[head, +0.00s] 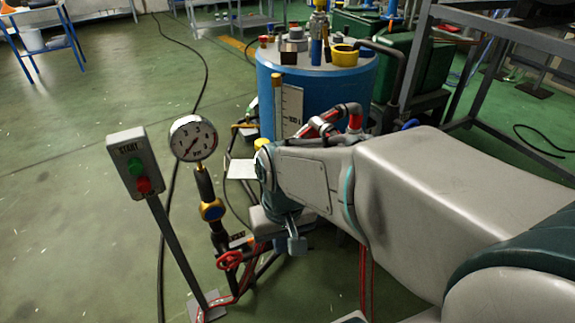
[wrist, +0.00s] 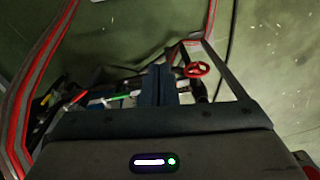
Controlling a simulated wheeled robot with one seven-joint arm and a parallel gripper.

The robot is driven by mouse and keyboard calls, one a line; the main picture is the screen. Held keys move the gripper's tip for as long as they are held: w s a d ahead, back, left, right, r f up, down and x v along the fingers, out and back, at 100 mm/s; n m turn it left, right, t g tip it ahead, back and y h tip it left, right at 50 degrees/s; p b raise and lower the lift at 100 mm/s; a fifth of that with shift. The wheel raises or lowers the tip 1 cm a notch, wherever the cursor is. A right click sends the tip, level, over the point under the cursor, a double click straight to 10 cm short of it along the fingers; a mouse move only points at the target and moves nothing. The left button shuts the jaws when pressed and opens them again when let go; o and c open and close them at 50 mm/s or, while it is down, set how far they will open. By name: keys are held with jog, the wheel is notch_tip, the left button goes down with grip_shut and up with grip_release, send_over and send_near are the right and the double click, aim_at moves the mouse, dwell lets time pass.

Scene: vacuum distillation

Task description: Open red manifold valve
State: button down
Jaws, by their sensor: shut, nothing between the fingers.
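The red manifold valve (head: 229,260) is a small red handwheel on dark pipework, low down below the round pressure gauge. It also shows in the wrist view (wrist: 197,70), just right of my fingertips. My gripper (head: 297,245) is to the right of the wheel in the head view, pointing down. In the wrist view my gripper's fingers (wrist: 162,72) are together, with nothing between them. A gap shows between the fingers and the wheel in the head view. The pipework behind the wheel is partly hidden by my gripper and arm.
The gauge (head: 193,138) stands on a dark upright pipe. A control box (head: 135,165) with green and red buttons stands left on a slanted post. A blue tank (head: 335,95) stands behind my arm. Cables lie on the green floor, which is mostly open at left.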

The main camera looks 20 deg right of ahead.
jog(key=w+d+f+m+t+y+p, duration=0.25)
jog(key=w+f+m+y, duration=0.3)
jog(key=m, duration=0.85)
jog(key=w+d+f+m+t+y+p, duration=0.1)
jog(key=w+d+f+m+y+p, duration=0.4)
jog(key=m, duration=0.9)
jog(key=s+d+f+m+t+h+p, duration=0.1)
jog(key=d+f+m+t+h, duration=0.65)
jog(key=m, duration=0.95)
jog(key=s+d+f+m+t+h+p, duration=0.15)
jog(key=d+f+m+t+h, duration=0.35)
jog(key=d+m, duration=0.8)
jog(key=w+d+f+m+b, duration=0.1)
jog(key=w+f+m+b, duration=0.2)
jog(key=w, duration=0.7)
jog(key=shift+w+d+f, duration=0.35)
jog(key=shift+f, duration=0.2)
